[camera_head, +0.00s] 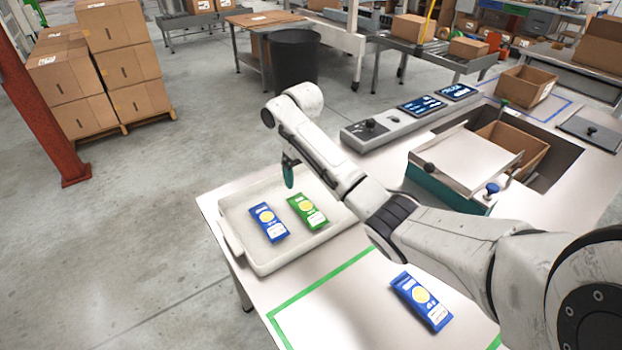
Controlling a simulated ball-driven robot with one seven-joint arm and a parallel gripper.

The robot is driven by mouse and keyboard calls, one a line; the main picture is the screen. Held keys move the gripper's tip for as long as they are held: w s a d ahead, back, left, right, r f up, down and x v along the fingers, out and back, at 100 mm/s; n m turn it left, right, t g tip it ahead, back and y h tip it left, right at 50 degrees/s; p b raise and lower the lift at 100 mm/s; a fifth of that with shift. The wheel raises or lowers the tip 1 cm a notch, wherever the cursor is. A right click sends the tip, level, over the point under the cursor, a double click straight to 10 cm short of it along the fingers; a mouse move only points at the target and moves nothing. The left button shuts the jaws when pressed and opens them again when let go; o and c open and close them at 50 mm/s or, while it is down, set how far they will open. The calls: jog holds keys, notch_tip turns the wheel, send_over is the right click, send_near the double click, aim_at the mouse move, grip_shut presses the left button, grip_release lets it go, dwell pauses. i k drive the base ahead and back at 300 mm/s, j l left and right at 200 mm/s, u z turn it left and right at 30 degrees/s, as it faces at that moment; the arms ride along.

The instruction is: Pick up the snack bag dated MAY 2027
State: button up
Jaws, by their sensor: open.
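A blue snack bag (268,222) and a green snack bag (307,212) lie side by side in a shallow white tray (236,243) on the bench. A second blue snack bag (421,301) lies outside the tray, near the green taped outline. My gripper (288,174) is open and points down above the back part of the tray, apart from the bags. Its far finger is hidden.
Right of the tray are a control panel (390,126) with dark screens, a metal plate with knobs (467,159) and an open carton (515,145) in a recess. A black bin (295,62) and stacked cartons (75,85) stand behind. The taped area's left part is clear.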

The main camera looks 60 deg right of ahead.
aim_at(412, 290)
jog(key=k+l+u, duration=0.2)
jog(key=k+u, duration=0.2)
jog(key=k, duration=0.35)
jog(key=k+u, duration=0.4)
jog(key=k, duration=0.3)
